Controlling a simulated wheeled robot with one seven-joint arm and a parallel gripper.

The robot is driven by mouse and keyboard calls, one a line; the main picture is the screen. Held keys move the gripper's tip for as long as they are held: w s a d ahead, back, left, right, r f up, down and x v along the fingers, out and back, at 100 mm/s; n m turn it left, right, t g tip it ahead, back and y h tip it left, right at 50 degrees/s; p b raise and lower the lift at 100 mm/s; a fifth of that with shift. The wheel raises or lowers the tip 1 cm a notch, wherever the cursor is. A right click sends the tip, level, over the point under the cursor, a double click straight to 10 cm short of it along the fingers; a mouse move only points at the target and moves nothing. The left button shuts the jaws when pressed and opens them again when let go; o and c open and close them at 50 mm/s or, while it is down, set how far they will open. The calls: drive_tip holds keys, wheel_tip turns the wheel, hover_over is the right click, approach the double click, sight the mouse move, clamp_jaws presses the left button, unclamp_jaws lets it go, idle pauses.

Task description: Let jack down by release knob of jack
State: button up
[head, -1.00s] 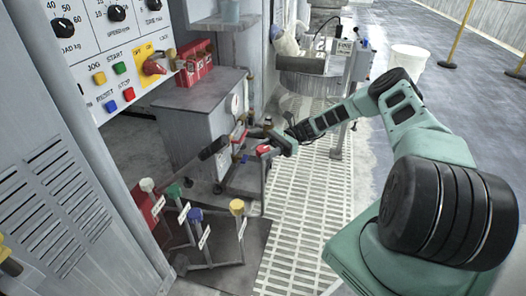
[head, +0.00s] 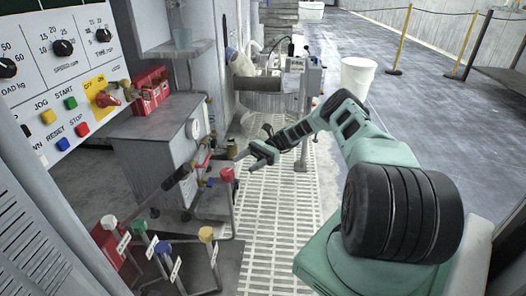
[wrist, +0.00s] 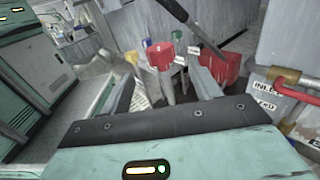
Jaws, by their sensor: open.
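My gripper (head: 248,154) is open and empty, just up and right of a red knob (head: 227,174) on a thin upright post. In the wrist view the red knob (wrist: 160,54) shows ahead, between the open fingers and apart from them. Low on a floor plate stand several tagged stems with a white knob (head: 110,222), a green knob (head: 138,226), a blue knob (head: 163,247) and a yellow knob (head: 206,234). A red body (head: 104,243) is beside the white one. I cannot tell which knob is the jack's release knob; no label is readable.
A grey cabinet (head: 150,140) with a gauge and pipework stands left of my gripper. A black lever handle (wrist: 172,10) and a red-handled pipe (wrist: 295,90) show in the wrist view. A control panel (head: 60,80) is at upper left. The white floor grating (head: 275,225) is clear.

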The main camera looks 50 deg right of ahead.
drive_tip(key=d+b, duration=0.1)
drive_tip(key=d, duration=0.7)
drive_tip(key=shift+d, duration=0.3)
